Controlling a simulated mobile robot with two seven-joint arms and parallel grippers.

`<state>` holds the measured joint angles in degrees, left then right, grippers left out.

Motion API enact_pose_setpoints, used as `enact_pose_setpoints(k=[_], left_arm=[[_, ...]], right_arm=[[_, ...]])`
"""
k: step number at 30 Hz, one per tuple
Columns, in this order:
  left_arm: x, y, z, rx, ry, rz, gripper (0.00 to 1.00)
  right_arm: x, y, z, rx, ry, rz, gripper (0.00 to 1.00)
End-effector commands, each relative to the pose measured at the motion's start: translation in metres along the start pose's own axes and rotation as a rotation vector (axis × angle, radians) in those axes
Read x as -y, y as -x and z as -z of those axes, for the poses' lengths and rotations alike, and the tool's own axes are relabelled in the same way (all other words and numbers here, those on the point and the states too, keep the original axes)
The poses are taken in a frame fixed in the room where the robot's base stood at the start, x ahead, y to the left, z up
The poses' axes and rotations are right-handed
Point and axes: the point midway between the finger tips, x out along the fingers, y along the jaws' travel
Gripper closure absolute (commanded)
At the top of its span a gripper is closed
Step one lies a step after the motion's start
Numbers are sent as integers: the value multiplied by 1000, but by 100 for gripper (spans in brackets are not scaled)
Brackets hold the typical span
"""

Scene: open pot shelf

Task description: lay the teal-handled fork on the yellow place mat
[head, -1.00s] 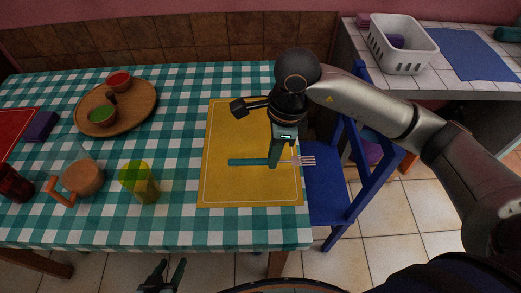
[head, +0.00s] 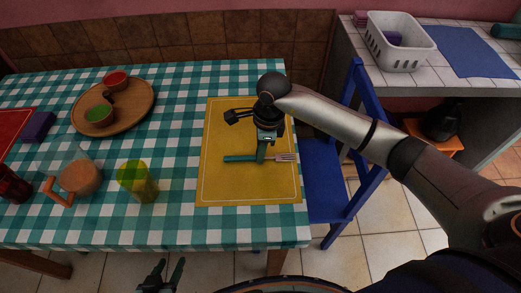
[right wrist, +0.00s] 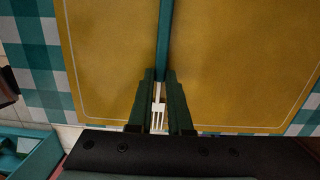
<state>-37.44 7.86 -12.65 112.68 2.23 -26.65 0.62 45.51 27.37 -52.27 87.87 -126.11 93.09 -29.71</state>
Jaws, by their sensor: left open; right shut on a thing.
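The teal-handled fork (head: 240,158) lies crosswise over the yellow place mat (head: 222,185) in the head view, its tines pointing right toward the mat's right edge. I cannot tell whether it touches the mat. My right gripper (head: 261,157) is shut on the fork near where the handle meets the metal. In the right wrist view, the teal handle (right wrist: 164,45) runs up over the mat (right wrist: 110,60) and the tines show between the fingers of my right gripper (right wrist: 160,82). My left gripper (head: 162,270) is open and empty in front of the table's near edge.
A blue chair (head: 325,190) stands close to the table's right edge.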

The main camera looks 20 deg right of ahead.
Motion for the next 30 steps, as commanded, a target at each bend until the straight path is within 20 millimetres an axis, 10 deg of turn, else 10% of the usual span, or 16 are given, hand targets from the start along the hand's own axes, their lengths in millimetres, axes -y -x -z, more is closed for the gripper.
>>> enact_pose_setpoints(k=[8,9,17,30], left_arm=[[0,-4,-3,0,0,0,50],[0,-3,-3,2,-1,-1,50],[0,-3,-2,3,-1,-2,50],[-1,0,2,-5,-2,-2,50]], right_arm=[[0,-4,0,0,0,0,100],[0,-3,0,0,0,0,80],[0,-3,0,0,0,0,53],[1,17,0,2,0,3,53]])
